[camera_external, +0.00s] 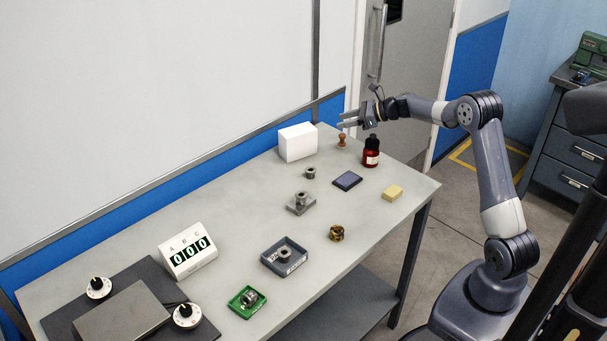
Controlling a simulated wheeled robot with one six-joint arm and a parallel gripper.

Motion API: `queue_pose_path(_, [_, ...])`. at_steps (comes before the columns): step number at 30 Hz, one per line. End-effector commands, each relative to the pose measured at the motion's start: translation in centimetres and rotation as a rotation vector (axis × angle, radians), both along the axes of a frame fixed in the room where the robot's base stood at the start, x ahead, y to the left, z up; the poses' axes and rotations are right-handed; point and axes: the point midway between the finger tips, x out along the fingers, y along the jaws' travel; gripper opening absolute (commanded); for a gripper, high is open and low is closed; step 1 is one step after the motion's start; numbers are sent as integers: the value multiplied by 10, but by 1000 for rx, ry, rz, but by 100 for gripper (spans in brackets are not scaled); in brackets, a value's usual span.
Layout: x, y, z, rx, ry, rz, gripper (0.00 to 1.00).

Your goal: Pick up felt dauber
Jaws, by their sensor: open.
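A small brown knobbed piece (342,141), which looks like the felt dauber, stands upright on the far part of the bench, right of a white block. My gripper (341,120) is open and empty. Its fingers point left in the picture, and it appears above the dauber, apart from it. The exact height gap cannot be told from this one view. No part of the dauber is clearly hidden.
A red bottle with a black cap (371,152) stands close right of the dauber. A white block (297,142) stands to its left. The bench (235,226) has bare areas between items.

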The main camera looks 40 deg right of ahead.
Motion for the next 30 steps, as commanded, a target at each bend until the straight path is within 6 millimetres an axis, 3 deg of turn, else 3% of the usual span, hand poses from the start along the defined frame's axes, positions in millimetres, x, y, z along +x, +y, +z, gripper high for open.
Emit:
queue_pose_path(1, [-11,-30,0,1,1,0,44])
queue_pose_path(3, [-25,-60,0,2,-1,14,44])
queue_pose_path(7, [-48,-97,-2,7,-1,35,44])
queue_pose_path(9, [-45,-89,-33,12,4,39,44])
queue_pose_path(12, [-44,-88,-47,9,0,40,44])
queue_pose_path(30, [9,-48,-78,6,-2,42,44])
